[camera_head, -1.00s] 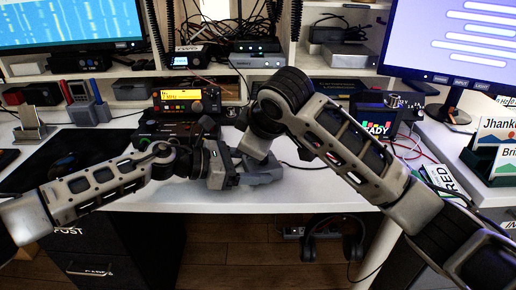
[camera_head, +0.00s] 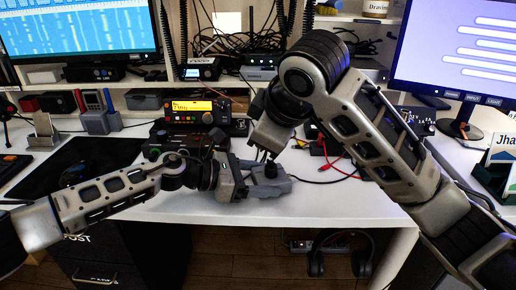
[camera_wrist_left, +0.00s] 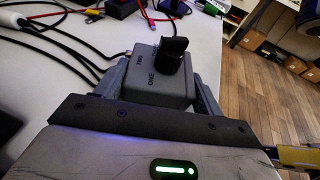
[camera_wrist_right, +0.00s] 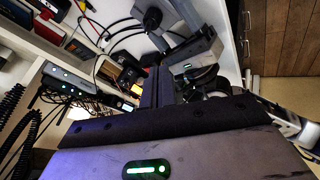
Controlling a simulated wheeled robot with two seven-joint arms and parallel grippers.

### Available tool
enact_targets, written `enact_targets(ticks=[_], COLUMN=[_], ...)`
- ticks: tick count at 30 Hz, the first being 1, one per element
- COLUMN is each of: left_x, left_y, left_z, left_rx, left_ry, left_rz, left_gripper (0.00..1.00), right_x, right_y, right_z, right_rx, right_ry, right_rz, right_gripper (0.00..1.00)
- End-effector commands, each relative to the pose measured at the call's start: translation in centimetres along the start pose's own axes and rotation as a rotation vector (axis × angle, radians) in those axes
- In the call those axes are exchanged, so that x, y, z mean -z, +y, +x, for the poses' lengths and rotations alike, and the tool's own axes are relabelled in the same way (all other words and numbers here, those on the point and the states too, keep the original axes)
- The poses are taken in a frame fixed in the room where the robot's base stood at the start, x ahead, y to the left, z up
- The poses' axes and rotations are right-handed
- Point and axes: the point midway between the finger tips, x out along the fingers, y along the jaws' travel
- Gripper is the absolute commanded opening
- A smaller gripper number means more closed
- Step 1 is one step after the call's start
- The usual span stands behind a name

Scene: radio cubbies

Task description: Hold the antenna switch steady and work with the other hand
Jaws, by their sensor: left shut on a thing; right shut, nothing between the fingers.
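The antenna switch (camera_head: 282,185) is a grey box with a black knob (camera_head: 271,168) on top, on the white desk near its front edge. In the left wrist view the switch (camera_wrist_left: 150,88) and its upright black knob (camera_wrist_left: 172,52) show clearly, with cables behind. My left gripper (camera_wrist_left: 158,80) is shut on the sides of the box. My right gripper (camera_head: 266,143) hangs above and behind the knob, apart from it. In the right wrist view its fingers (camera_wrist_right: 160,88) are shut and empty, and the knob (camera_wrist_right: 153,18) shows beyond them.
A radio with an orange display (camera_head: 197,110) stands behind my left gripper. Red and black cables (camera_head: 340,168) lie right of the switch. A dark mat (camera_head: 85,165) lies at left. Headphones (camera_head: 340,255) hang under the desk edge. Monitors stand at both sides.

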Motion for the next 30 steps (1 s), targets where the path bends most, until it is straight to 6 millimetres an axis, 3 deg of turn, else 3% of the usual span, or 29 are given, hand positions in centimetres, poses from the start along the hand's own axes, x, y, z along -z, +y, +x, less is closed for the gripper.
enact_targets(ticks=[6, 11, 18, 24, 30], left_x=[-0.1, -0.1, -0.1, -0.1, -0.1], left_y=[0.0, 0.0, 0.0, 0.0, 0.0], left_z=[0.0, 0.0, 0.0, 0.0, 0.0], left_rx=[0.000, 0.000, 0.000, 0.000, 0.000], left_ry=[-0.002, -0.002, -0.002, -0.002, -0.002], left_rz=[0.001, 0.001, 0.001, 0.001, 0.001], left_gripper=[0.55, 0.55, 0.55, 0.55, 0.55], right_x=[0.0, -1.1, -5.8, -9.2, -10.6], right_y=[0.0, 1.1, 6.1, 9.8, 11.6], right_z=[-2.6, -2.2, 0.4, 0.5, 0.1], right_rx=[0.000, 0.052, 0.319, 0.522, 0.613], right_ry=[0.000, -0.033, -0.101, -0.057, -0.006], right_rz=[0.000, 0.045, 0.306, 0.554, 0.677], right_gripper=[0.00, 0.00, 0.00, 0.00, 0.00])
